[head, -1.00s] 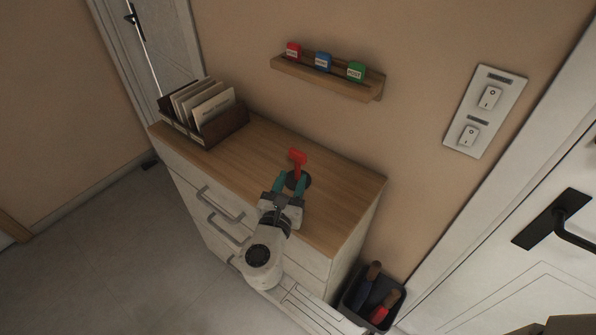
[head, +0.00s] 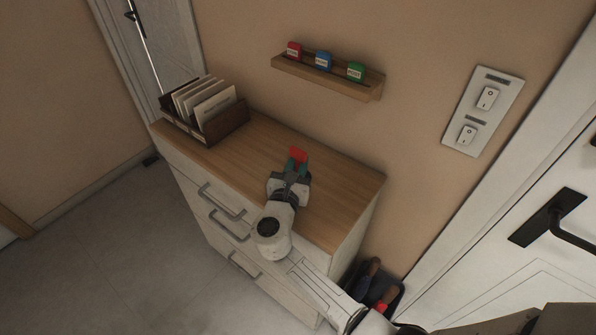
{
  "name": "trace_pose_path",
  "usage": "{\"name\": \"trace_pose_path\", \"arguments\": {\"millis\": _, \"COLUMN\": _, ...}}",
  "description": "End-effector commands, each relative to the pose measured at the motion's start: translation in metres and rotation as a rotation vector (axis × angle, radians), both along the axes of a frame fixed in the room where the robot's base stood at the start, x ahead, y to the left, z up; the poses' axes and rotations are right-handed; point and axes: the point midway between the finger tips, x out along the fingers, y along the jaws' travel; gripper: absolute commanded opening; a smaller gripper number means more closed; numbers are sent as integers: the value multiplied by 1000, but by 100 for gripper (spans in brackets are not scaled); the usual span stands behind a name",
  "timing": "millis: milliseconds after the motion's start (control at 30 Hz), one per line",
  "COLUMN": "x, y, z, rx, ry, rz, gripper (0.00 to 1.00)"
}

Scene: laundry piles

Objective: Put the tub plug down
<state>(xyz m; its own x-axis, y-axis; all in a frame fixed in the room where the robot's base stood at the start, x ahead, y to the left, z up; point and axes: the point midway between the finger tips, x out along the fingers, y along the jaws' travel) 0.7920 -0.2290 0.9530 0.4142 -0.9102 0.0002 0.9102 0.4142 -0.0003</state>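The tub plug (head: 299,154) shows only as a red top on the wooden top of the white dresser (head: 340,184). My gripper (head: 297,164) reaches over the dresser from the front. The plug's dark round base is hidden behind my gripper. I cannot tell whether the base touches the wood.
A wooden file box (head: 221,126) with cards stands on the dresser's left end. A wall shelf (head: 330,79) holds red, blue and green blocks. A dark bin (head: 392,296) stands on the floor at right. The dresser top is clear around my gripper.

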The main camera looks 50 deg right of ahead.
Motion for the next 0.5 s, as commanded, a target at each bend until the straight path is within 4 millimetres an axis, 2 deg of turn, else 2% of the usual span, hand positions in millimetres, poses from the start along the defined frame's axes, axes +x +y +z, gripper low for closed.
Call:
{"name": "trace_pose_path", "arguments": {"millis": 33, "x": 0, "y": 0, "z": 0, "rx": 0, "ry": 0, "rz": 0, "gripper": 16}}
{"name": "trace_pose_path", "arguments": {"millis": 200, "x": 0, "y": 0, "z": 0, "rx": 0, "ry": 0, "rz": 0, "gripper": 0}}
{"name": "trace_pose_path", "arguments": {"millis": 500, "x": 0, "y": 0, "z": 0, "rx": 0, "ry": 0, "rz": 0, "gripper": 0}}
